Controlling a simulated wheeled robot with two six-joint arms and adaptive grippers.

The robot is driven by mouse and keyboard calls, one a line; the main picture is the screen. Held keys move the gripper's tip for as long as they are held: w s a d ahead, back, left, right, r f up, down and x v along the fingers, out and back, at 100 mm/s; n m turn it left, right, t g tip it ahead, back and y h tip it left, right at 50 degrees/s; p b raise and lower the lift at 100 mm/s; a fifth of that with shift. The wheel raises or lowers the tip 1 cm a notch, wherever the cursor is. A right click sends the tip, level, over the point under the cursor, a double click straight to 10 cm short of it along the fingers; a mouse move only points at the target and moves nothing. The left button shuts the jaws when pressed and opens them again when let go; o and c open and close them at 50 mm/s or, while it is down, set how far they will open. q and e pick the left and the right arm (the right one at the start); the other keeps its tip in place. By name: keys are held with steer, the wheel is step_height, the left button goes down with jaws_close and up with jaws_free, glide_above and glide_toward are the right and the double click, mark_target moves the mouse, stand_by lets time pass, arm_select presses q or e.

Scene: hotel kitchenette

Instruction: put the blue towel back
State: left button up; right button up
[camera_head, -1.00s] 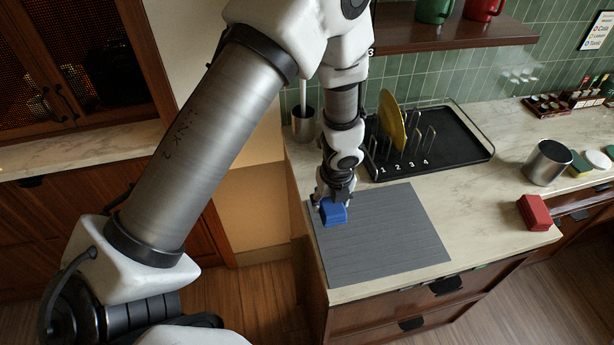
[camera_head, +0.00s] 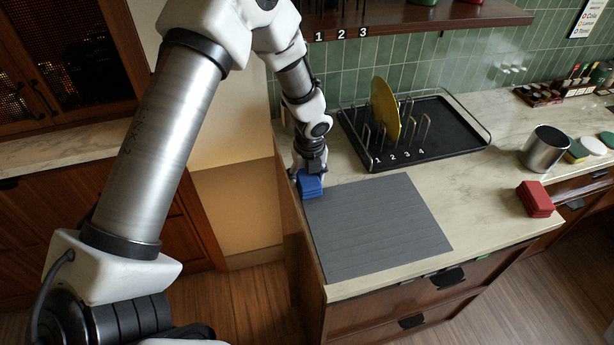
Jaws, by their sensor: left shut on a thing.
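The blue towel (camera_head: 310,187) is a small folded block at the far left corner of the grey mat (camera_head: 385,235), close to the counter's left edge. My left gripper (camera_head: 309,174) comes down on it from above and is shut on it. The gripper's fingers are small and partly hidden by the wrist. I cannot tell whether the towel touches the counter. My right gripper is not in the picture.
A red folded towel (camera_head: 535,199) lies at the counter's right front. A black dish rack (camera_head: 440,137) with a yellow plate (camera_head: 385,108) stands behind the mat. A metal canister (camera_head: 546,148) and sponges (camera_head: 580,151) are at the right. The mat is bare.

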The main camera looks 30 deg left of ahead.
mark_target(309, 180)
arm_select(q)
steer(key=shift+f, duration=0.15)
steer(key=o, duration=1.1)
steer(key=shift+w+f, duration=0.1)
steer(key=shift+f, duration=0.05)
steer(key=shift+r, duration=0.2)
step_height(309, 180, up, 12)
steer(key=s+d+b, duration=0.1)
steer(key=shift+d+r, duration=0.15)
steer(key=shift+d, duration=0.1)
steer(key=shift+s, duration=0.2)
